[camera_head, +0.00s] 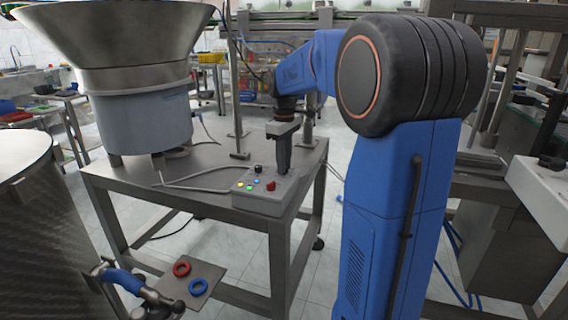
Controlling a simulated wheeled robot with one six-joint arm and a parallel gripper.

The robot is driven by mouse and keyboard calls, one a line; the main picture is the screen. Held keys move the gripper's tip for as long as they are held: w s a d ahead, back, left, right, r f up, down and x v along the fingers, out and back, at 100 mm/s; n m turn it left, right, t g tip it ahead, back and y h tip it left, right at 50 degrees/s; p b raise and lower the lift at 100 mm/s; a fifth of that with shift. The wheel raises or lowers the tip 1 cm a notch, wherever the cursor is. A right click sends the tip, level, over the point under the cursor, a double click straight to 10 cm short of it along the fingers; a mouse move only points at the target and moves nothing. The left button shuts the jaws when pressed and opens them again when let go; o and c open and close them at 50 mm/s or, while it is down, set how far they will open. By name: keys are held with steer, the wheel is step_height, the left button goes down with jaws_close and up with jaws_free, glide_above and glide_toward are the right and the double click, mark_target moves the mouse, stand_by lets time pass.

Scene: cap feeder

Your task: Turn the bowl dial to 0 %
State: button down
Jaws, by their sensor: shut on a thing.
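The grey control box (264,197) sits on the front right part of the steel table. Its top carries a black knob (258,168), a red knob or button (271,185), and small green, yellow and blue buttons. My gripper (283,172) points straight down at the back right of the box top, to the right of the black knob. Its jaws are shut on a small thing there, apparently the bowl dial. The fingers hide this dial, so its setting cannot be read.
A large steel feeder bowl (125,45) on a blue-grey drum (146,122) stands at the table's left. A thin grey cable (200,181) lies on the table. A small plate (209,270) with a red ring (181,269) and a blue ring (198,287) is lower left.

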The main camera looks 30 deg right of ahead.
stand_by(0.4)
steer(key=c, duration=1.6)
jaws_free()
steer(key=shift+o, duration=0.2)
step_height(320, 180, up, 18)
steer(key=shift+f, duration=0.25)
steer(key=s+a+f+m+t, duration=0.1)
steer(key=s+a+f, duration=0.35)
steer(key=s, duration=0.35)
steer(key=s+a+f+m+t, duration=0.1)
steer(key=s+a+f+m, duration=0.1)
steer(key=s+a+f, duration=0.35)
steer(key=s+a+f+m+t, duration=0.1)
steer(key=s+a+f, duration=0.2)
steer(key=s+f, duration=0.4)
steer(key=s+a+f+m+t, duration=0.1)
steer(key=s+a+f, duration=0.2)
steer(key=s+f, duration=0.4)
steer(key=shift+s+f+t, duration=0.35)
steer(key=shift+s+t, duration=0.05)
steer(key=shift+s, duration=0.6)
